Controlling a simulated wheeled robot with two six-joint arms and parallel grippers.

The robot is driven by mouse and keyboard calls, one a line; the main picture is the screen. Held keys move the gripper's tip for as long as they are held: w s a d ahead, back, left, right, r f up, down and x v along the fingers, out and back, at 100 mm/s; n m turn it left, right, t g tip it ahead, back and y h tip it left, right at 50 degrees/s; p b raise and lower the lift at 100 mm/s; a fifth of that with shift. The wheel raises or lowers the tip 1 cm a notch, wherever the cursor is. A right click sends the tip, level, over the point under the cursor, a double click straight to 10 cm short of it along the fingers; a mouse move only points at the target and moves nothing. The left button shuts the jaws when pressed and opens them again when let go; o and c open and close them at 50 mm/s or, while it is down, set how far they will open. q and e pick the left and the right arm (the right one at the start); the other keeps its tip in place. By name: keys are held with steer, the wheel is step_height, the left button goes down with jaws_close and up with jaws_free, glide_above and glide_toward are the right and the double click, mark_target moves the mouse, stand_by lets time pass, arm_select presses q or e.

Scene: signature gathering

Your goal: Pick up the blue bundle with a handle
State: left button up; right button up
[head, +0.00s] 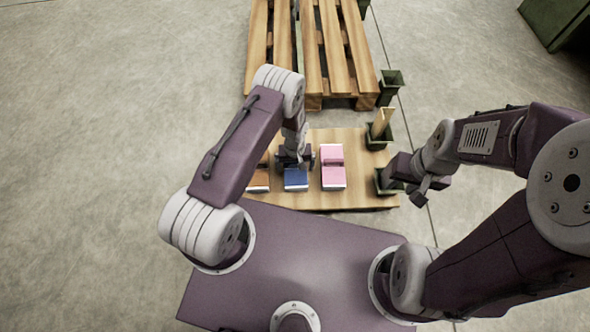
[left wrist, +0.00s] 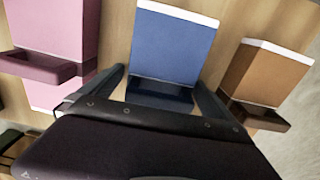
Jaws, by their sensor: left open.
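The blue bundle (head: 296,181) lies on a low wooden board (head: 365,200), between a pink bundle (head: 333,178) and an orange-brown bundle (head: 259,184). My left gripper (head: 295,161) is over the far part of the blue bundle and partly hides it. In the left wrist view the blue bundle (left wrist: 172,48) shows a pale edge, and its dark blue handle (left wrist: 160,97) lies between the two spread fingers of my left gripper (left wrist: 160,90). I cannot tell if the fingers touch it. My right gripper (head: 424,188) hangs right of the board; its jaws are too small to read.
Dark green bins (head: 376,138) stand along the board's right side, one with a wooden piece in it. A wooden pallet (head: 337,60) lies behind the board. A large green container (head: 560,25) is at the top right. The concrete floor at left is clear.

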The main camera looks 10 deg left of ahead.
arm_select(q)
steer(key=shift+r, duration=0.1)
steer(key=c, duration=1.7)
steer(key=shift+c, duration=0.2)
steer(key=shift+r, duration=0.1)
steer(key=shift+r+p, duration=0.35)
steer(key=shift+p, duration=0.05)
steer(key=r+p, duration=0.2)
steer(key=r, duration=0.1)
steer(key=r+p, duration=0.1)
steer(key=shift+w+a+r+p, duration=0.25)
steer(key=shift+w+a+p, duration=0.05)
steer(key=shift+a, duration=0.1)
steer(key=w+a+r+p, duration=0.3)
steer(key=w+a+r, duration=0.2)
steer(key=a, duration=0.3)
steer(key=shift+w+a+r+p, duration=0.4)
steer(key=shift+w, duration=0.2)
